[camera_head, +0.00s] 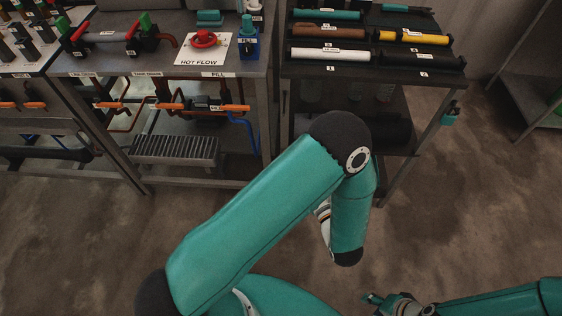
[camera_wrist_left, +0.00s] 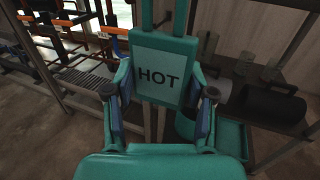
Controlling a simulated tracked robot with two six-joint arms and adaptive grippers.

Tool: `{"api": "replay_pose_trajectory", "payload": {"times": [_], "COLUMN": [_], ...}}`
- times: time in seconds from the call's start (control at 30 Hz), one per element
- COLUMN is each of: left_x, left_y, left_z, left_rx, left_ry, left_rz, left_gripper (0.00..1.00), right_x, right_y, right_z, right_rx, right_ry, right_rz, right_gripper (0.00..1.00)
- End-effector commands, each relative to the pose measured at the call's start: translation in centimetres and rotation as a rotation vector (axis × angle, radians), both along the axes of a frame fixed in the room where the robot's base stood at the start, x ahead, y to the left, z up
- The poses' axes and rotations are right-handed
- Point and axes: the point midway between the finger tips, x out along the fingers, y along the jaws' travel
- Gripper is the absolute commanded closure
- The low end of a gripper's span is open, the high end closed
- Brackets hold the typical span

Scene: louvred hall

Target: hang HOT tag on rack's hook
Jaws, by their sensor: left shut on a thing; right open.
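The HOT tag (camera_wrist_left: 157,77) is a teal-framed plate with a pale face and black lettering, seen upright in the left wrist view. My left gripper (camera_wrist_left: 160,92) is shut on it, one finger at each side edge. Two teal bars rise from the tag's top and leave the frame. In the head view my left forearm hides this gripper and the tag. My right gripper (camera_head: 386,303) is open and empty at the bottom right, low over the floor. I cannot make out the rack's hook for certain in either view.
A shelf unit (camera_head: 375,72) holds labelled tubes, with a small teal part (camera_head: 450,114) at its right leg. Left of it, a bench carries a HOT FLOW plate (camera_head: 203,49) with a red valve wheel, a blue block (camera_head: 248,42) and pipes below.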

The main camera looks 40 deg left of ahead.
Motion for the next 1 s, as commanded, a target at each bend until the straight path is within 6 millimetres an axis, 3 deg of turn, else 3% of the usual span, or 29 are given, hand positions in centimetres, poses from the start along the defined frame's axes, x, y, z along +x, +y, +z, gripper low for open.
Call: {"api": "replay_pose_trajectory", "payload": {"times": [0.17, 0.27, 0.53, 0.8, 1.0], "left_x": [0.4, 0.8, 1.8, 1.3, 0.2], "left_y": [0.0, 0.4, 2.6, 5.3, 7.0], "left_z": [-0.8, -1.5, -3.8, -5.7, -6.6], "left_rx": [-0.005, -0.01, -0.024, -0.022, -0.012], "left_ry": [-0.002, -0.001, 0.0, -0.001, -0.001], "left_rz": [-0.004, -0.004, -0.012, -0.032, -0.048], "left_gripper": [1.0, 1.0, 1.0, 1.0, 1.0], "right_x": [0.0, 0.0, 0.0, 0.0, 0.0], "right_y": [0.0, 0.0, 0.0, 0.0, 0.0], "right_z": [-1.7, -3.9, -12.8, -21.7, -26.3], "right_rx": [0.0, 0.0, 0.0, 0.0, 0.0], "right_ry": [0.0, 0.0, 0.0, 0.0, 0.0], "right_rz": [0.0, 0.0, 0.0, 0.0, 0.0], "right_gripper": [0.57, 0.57, 0.57, 0.57, 0.57]}}
